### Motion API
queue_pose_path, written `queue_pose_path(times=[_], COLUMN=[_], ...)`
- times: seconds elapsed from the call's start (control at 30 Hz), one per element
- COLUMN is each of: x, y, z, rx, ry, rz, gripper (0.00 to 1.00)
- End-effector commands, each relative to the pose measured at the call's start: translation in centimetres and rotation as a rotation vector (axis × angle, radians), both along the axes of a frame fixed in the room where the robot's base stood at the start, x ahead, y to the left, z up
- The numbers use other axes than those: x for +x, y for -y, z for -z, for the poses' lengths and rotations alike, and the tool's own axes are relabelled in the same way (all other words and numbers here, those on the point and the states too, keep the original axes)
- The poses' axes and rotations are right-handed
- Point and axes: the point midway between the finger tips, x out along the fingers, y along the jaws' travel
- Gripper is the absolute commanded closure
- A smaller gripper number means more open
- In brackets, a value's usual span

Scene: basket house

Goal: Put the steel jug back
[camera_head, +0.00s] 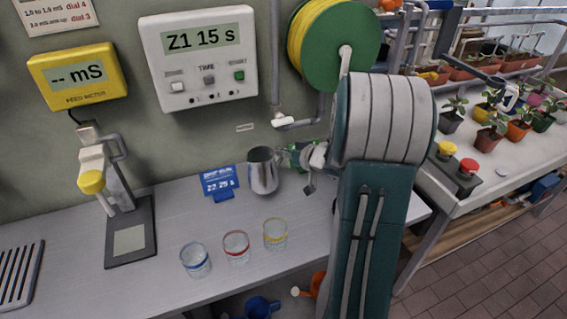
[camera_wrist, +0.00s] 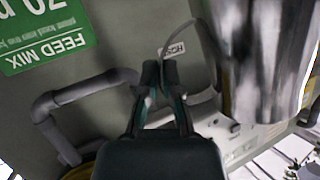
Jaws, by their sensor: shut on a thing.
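The steel jug (camera_head: 263,176) is at the back of the grey bench, upright, just right of a blue card. I cannot tell whether its base touches the bench. My gripper (camera_head: 292,156) comes in from the right and is shut on the jug's handle side. In the wrist view the jug (camera_wrist: 268,65) fills the upper right, with its thin handle (camera_wrist: 186,27) looping to the closed fingertips (camera_wrist: 160,74). My arm hides the bench right of the jug in the head view.
Three glasses with blue (camera_head: 196,261), red (camera_head: 236,248) and yellow (camera_head: 275,235) bands stand in front of the jug. The blue card (camera_head: 220,183) is left of it. A hose reel (camera_head: 338,50) hangs above.

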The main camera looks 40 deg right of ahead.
Motion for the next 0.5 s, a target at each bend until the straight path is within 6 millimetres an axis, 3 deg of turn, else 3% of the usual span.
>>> queue_pose_path(times=[0.1, 0.37, 0.5], x=[1.0, 2.0, 2.1], y=[0.6, 1.3, 1.3], z=[1.5, 2.9, 5.1], rx=[0.001, -0.001, 0.004], ry=[0.000, 0.000, -0.003], rz=[-0.001, 0.000, 0.000], gripper=[1.00, 1.00, 1.00])
